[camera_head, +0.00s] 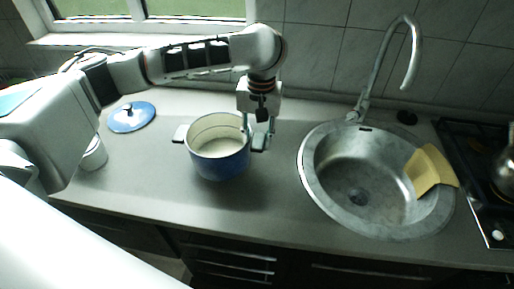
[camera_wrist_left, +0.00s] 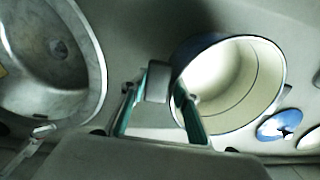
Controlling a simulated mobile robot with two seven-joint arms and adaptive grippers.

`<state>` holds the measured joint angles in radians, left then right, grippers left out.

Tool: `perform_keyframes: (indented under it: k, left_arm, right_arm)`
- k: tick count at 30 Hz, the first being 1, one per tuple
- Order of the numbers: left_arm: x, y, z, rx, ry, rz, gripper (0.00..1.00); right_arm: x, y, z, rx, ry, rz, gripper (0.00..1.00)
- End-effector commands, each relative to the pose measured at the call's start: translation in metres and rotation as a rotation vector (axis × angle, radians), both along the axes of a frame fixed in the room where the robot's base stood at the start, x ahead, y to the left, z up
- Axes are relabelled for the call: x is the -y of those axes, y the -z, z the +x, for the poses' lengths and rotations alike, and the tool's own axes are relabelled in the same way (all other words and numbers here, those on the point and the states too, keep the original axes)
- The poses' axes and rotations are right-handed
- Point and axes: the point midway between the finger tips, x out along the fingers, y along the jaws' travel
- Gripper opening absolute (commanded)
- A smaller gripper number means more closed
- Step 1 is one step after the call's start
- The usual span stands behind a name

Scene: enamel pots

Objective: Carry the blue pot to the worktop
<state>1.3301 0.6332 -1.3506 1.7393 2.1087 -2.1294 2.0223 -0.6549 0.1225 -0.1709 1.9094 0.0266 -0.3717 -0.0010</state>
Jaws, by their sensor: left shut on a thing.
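In the left wrist view the pot (camera_wrist_left: 235,85) is right of centre, with the grey handle between the green-edged fingers (camera_wrist_left: 157,112). Part of the rim is hidden by a finger. My right gripper is not in view.
A round metal sink (camera_head: 310,185) with a tall tap (camera_head: 375,70) is on the right, a yellow cloth (camera_head: 432,168) on its rim. A hob (camera_head: 480,150) stands beyond. A blue lid (camera_head: 131,117) and a white container (camera_head: 94,155) are on the left.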

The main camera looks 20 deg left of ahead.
Motion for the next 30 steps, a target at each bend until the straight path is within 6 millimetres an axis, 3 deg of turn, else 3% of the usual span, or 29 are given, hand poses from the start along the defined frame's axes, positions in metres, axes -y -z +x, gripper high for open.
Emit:
perform_keyframes:
  k: [9,20,21,22,30]
  left_arm:
    - [0.001,0.033,0.000,-0.001,0.002,0.000,0.00]
    - [0.000,0.036,0.000,0.001,0.001,0.000,0.00]
    - [0.000,0.037,-0.001,-0.002,0.001,0.001,0.40]
    - [0.000,0.037,-0.001,-0.002,0.001,0.001,0.46]
    - [0.000,0.037,-0.001,-0.002,0.001,0.001,0.46]
  right_arm:
    - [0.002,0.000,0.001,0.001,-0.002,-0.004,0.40]
    - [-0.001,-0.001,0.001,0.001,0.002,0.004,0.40]
    - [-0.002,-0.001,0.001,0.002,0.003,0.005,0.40]
    - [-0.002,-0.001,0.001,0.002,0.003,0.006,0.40]
    - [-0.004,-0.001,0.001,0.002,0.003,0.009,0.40]
